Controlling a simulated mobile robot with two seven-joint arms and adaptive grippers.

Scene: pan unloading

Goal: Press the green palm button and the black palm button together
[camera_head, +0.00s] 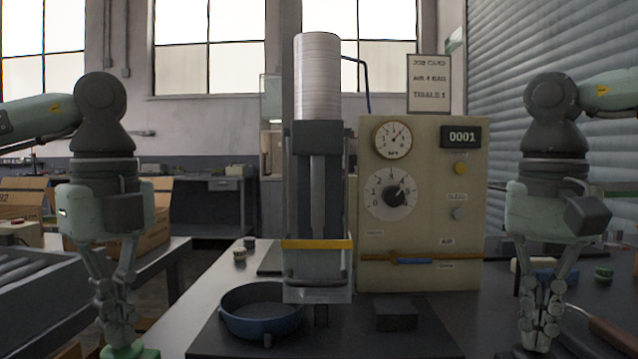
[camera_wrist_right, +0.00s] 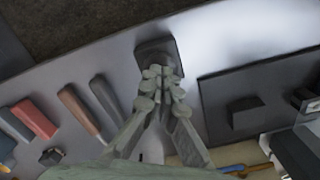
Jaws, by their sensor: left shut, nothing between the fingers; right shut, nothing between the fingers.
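The green palm button (camera_head: 140,353) shows at the bottom left of the head view, cut off by the frame edge. My left gripper (camera_head: 118,338) is shut and points straight down at it, its fingertips at the button's top. I cannot tell whether they touch. The black palm button (camera_head: 512,353) is at the bottom right of the head view, mostly hidden and cut off. My right gripper (camera_head: 540,340) is shut and empty, pointing down over it. In the right wrist view the fingertips (camera_wrist_right: 163,84) overlap the near part of the black button's dark block (camera_wrist_right: 153,47); contact is unclear.
Between my arms stand a press (camera_head: 318,215) and a beige control panel (camera_head: 420,240) with gauge, dial and counter reading 0001. A blue pan (camera_head: 238,322) sits on a dark plate (camera_head: 380,345). Several handled tools (camera_wrist_right: 80,108) lie beside the black button.

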